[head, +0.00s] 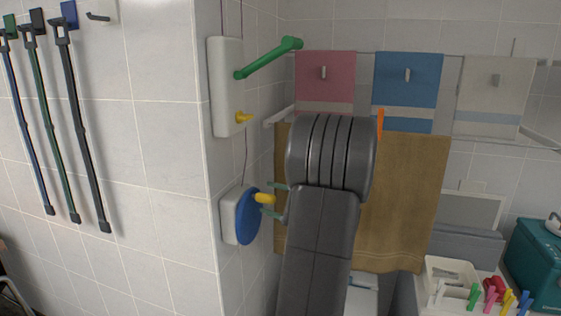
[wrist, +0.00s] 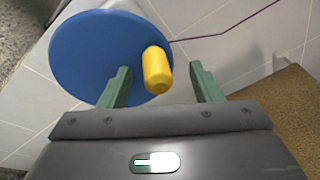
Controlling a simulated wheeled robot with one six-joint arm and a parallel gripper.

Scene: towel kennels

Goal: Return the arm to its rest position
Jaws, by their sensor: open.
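My gripper (wrist: 165,88) is open in the wrist view, its two green fingers apart. A yellow knob (wrist: 157,70) on a blue disc (wrist: 95,50) shows between the fingers in that view; I cannot tell if they touch it. In the head view my gripper (head: 268,199) points left at the blue disc (head: 246,218) and its yellow knob (head: 264,198), on a white wall box. My dark arm reaches up and bends over in the middle of the head view, hiding part of the wall behind.
A white wall box with a green lever (head: 268,59) sits above the disc. Pink (head: 325,80), blue (head: 407,80) and pale (head: 490,95) towels hang behind; a brown towel (head: 405,200) hangs below. A white bin (head: 450,268), pegs and a teal box (head: 535,262) stand lower right.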

